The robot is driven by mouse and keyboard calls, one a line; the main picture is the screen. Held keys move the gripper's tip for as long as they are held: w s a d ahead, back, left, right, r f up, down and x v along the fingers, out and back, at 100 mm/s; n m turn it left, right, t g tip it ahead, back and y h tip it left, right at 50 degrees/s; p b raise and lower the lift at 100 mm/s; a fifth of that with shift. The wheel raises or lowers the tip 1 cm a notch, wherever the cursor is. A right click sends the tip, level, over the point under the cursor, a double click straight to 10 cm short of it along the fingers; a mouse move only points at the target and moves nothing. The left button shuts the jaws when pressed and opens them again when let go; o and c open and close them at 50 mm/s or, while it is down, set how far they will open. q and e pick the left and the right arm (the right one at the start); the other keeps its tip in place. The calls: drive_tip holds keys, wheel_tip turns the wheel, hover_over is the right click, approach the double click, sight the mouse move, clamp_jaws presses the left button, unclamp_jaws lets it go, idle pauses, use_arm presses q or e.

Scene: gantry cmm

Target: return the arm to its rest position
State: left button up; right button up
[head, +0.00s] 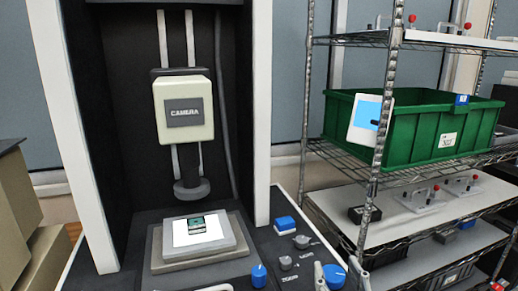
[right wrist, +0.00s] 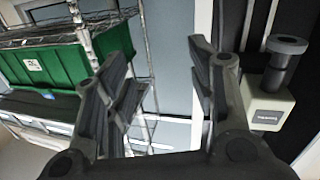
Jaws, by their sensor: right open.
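My right gripper (right wrist: 160,75) fills much of the right wrist view, its two dark fingers spread apart with nothing between them. Most of my right arm is out of view. My left gripper is not in view.
The measuring machine's camera (head: 186,112) hangs above a stage (head: 158,254) with a small dark chip on a white plate. Control knobs (head: 259,275) line the panel. A wire shelf (head: 430,168) with a green bin (head: 410,133) stands at right. Boxes (head: 18,205) are at left.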

drive_tip(key=s+d+f+g+h, duration=0.1)
drive_tip(key=s+d+f+g, duration=0.15)
drive_tip(key=f, duration=0.35)
drive_tip(key=s+d+f+g, duration=0.1)
drive_tip(key=s+f+g, duration=0.2)
drive_tip(key=f, duration=0.4)
drive_tip(key=s+d+f+g, duration=0.2)
drive_tip(key=s+f+g, duration=0.7)
drive_tip(key=s+f, duration=0.65)
drive_tip(key=s+f+g, duration=0.1)
drive_tip(key=s+f, duration=0.1)
drive_tip(key=f, duration=1.1)
drive_tip(key=s+f, duration=0.2)
drive_tip(key=f, duration=1)
drive_tip(key=s+d+f+g, duration=0.1)
drive_tip(key=s+d+f, duration=0.1)
drive_tip(key=s+f, duration=1.4)
drive_tip(key=shift+d, duration=0.35)
drive_tip(key=shift+s, duration=0.1)
